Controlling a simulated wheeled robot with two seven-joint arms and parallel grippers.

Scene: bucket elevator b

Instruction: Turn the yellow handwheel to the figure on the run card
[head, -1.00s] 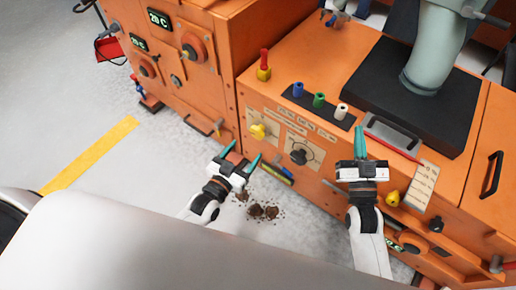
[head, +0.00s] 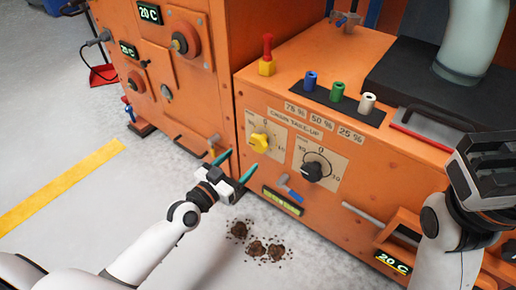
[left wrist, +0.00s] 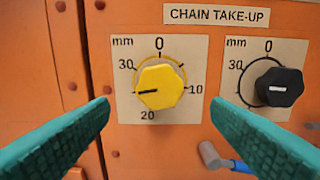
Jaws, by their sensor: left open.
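The yellow handwheel (head: 259,141) is on the front panel of the orange machine, under the chain take-up label. In the left wrist view the yellow handwheel (left wrist: 165,84) sits on a dial plate (left wrist: 193,50) marked 0, 10, 20, 30 mm. Its dark pointer mark faces left, between 20 and 30. My left gripper (head: 237,165) is open and empty in front of the handwheel, apart from it. Its teal fingers (left wrist: 160,105) show low on either side of the handwheel. My right gripper (head: 494,165) is at the right edge; its fingers cannot be made out. I see no run card now.
A black knob (head: 317,168) on a similar dial is right of the yellow one. A blue-tipped lever (head: 290,192) sticks out below. Blue, green and white cylinders stand on a black strip (head: 322,96) on top. Brown debris (head: 257,248) lies on the floor.

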